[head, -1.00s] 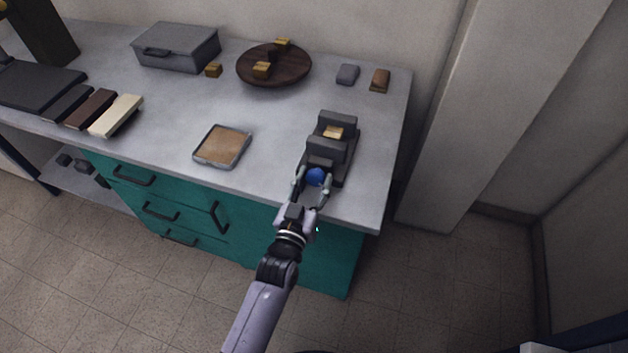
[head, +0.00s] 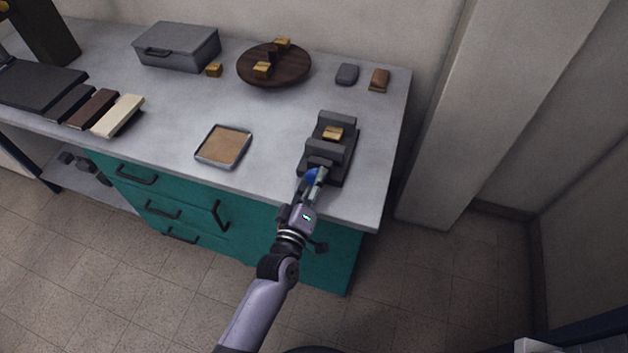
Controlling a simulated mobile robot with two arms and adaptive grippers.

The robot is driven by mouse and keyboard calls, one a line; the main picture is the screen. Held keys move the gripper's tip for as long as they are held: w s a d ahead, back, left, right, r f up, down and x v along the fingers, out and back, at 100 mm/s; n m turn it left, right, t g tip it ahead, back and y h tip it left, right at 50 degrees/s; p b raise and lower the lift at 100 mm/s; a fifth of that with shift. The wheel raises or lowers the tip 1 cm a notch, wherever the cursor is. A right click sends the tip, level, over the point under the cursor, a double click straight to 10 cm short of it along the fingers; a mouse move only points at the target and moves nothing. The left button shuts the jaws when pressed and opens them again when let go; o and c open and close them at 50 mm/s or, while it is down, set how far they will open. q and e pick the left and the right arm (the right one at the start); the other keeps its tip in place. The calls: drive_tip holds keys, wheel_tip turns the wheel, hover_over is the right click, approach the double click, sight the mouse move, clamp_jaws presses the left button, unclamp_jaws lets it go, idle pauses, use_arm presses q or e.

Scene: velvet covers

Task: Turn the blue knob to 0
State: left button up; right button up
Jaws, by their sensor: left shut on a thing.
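The blue knob (head: 310,175) is on the front end of a dark grey device (head: 340,155) near the right front edge of the counter. My left gripper (head: 315,179) is shut on the knob, with its fingers partly covering it. The gripper is rolled, so one finger lies in front of the knob. The knob's markings and its setting are too small or hidden to tell. A gold block (head: 333,133) sits in the device behind the knob. My right gripper is not in view.
A square tray (head: 207,160) lies left of the device on the grey counter (head: 180,105). A round wooden board (head: 285,80) with gold blocks and a grey case (head: 178,48) are farther back. A wall pillar (head: 470,110) stands right of the counter.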

use_arm(q)
drive_tip(key=n, duration=0.5)
drive_tip(key=shift+n+b, duration=0.3)
drive_tip(key=shift+b, duration=0.1)
drive_tip(key=shift+n+b, duration=0.45)
drive_tip(key=shift+n, duration=1.65)
drive_tip(key=o, duration=1.2)
